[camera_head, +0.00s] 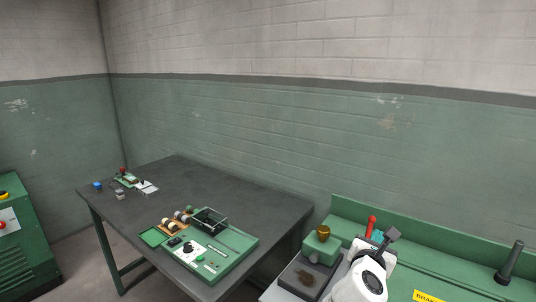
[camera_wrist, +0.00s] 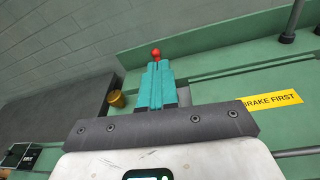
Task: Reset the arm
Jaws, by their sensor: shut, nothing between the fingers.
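My gripper (camera_head: 377,236) is at the lower right of the head view, above the green machine (camera_head: 440,262). In the wrist view its teal fingers (camera_wrist: 157,70) are pressed together with nothing between them. A red knob (camera_wrist: 155,53) shows just beyond the fingertips; it also shows beside the gripper in the head view (camera_head: 371,222). I cannot tell how far it is from the fingertips. My white arm hides part of the machine.
A brass cup (camera_head: 323,231) stands on a green block left of my gripper. A dark table (camera_head: 255,190) at the left carries a green tray (camera_head: 240,262) and small parts. A black handle (camera_head: 510,262) stands at the right. A brick wall (camera_head: 300,120) runs behind.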

